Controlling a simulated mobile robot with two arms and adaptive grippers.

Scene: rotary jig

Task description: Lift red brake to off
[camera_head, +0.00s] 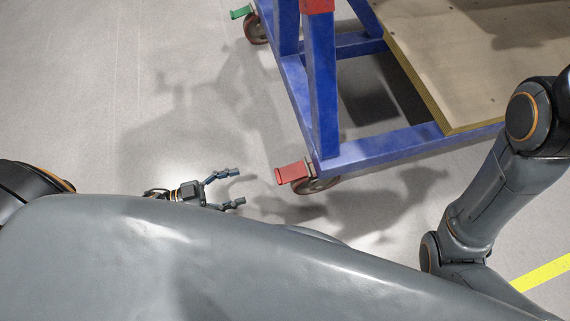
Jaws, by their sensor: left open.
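The red brake (290,173) is a flat pedal on the caster wheel (318,185) at the near corner of the blue jig frame (400,146). My left gripper (238,188) is open and empty, left of the red brake and apart from it. Its two fingers point right, toward the brake. My body hides most of the left arm. My right arm shows at the right edge, but its gripper is out of sight.
A green brake (241,12) sits on another caster (256,28) at the top. A wooden board (480,60) lies on the frame at the upper right. A yellow floor line (542,273) shows at lower right. The floor at left is clear.

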